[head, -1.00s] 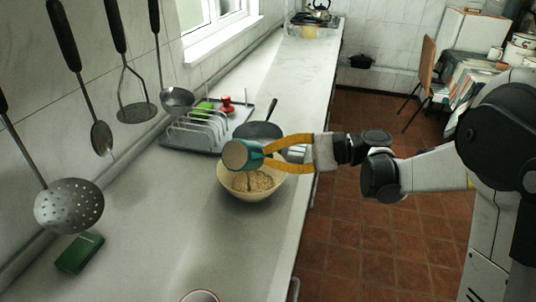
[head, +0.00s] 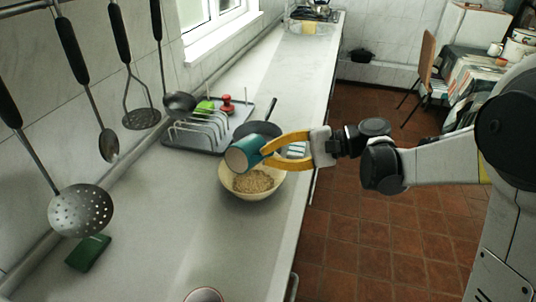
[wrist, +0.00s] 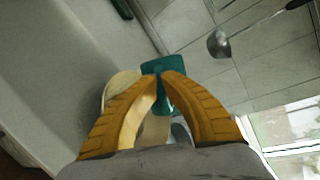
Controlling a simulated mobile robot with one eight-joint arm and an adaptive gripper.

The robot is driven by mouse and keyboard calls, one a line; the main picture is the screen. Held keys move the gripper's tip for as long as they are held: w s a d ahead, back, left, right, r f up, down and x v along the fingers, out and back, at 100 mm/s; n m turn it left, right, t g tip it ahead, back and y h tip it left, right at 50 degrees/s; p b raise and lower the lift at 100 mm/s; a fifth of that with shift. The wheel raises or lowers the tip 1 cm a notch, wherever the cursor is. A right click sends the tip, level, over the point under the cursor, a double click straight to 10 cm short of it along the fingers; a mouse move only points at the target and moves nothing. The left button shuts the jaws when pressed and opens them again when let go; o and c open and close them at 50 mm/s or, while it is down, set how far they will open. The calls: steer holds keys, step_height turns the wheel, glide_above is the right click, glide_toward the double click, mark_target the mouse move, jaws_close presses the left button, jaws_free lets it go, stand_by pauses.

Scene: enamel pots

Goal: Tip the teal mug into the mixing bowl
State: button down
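The teal mug (head: 243,153) is tilted on its side above the cream mixing bowl (head: 230,188), with its open end facing left and toward the head camera. My gripper (head: 268,149) is shut on the mug at its right side. In the wrist view the yellow fingers (wrist: 161,76) meet at the mug (wrist: 166,68). The bowl holds a heap of beige, grain-like contents (head: 253,181). In the wrist view the bowl's rim (wrist: 121,84) shows partly behind the fingers. The inside of the mug looks pale brown; whether anything is in it I cannot tell.
A dark frying pan (head: 258,129) lies behind the bowl. A dish rack (head: 203,131) on a tray stands behind left. Utensils, including a skimmer (head: 80,211), hang along the left wall. A green block (head: 88,253) and a partly seen round rim (head: 204,295) are nearer. The counter's middle front is clear.

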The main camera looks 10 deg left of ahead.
mark_target(251, 148)
steer(key=shift+r, duration=0.1)
step_height(251, 148, up, 2)
steer(key=n+t+h+p, duration=0.1)
steer(key=n+p, duration=0.1)
steer(key=p, duration=0.1)
steer(key=shift+s, duration=0.1)
steer(key=shift+r+n+t+h+p, duration=0.35)
steer(key=shift+n+t+p, duration=0.2)
steer(key=shift+p, duration=0.2)
steer(key=shift+r+n+t+h+p, duration=0.25)
steer(key=shift+n+t+h+p, duration=0.1)
steer(key=shift+n+t+p, duration=0.3)
steer(key=shift+r+n+t+h+p, duration=0.4)
steer(key=shift+r+n+t+p, duration=0.35)
steer(key=shift+n+p, duration=0.2)
steer(key=shift+s+r+n+t+h, duration=0.1)
steer(key=shift+r+n+t+h, duration=0.2)
steer(key=shift+r+n+t, duration=0.5)
steer(key=shift+w+r+n+t+p, duration=0.1)
steer(key=shift+w+n+t+p, duration=0.1)
steer(key=shift+n+t+p, duration=0.4)
step_height(251, 148, up, 2)
steer(key=n+t+b, duration=0.1)
steer(key=n+t, duration=0.1)
steer(key=n, duration=0.1)
steer(key=shift+s+t+h, duration=0.15)
steer(key=shift+t+h, duration=0.2)
steer(key=shift+h, duration=0.05)
steer(key=shift+r+n, duration=0.2)
steer(key=shift+n, duration=0.25)
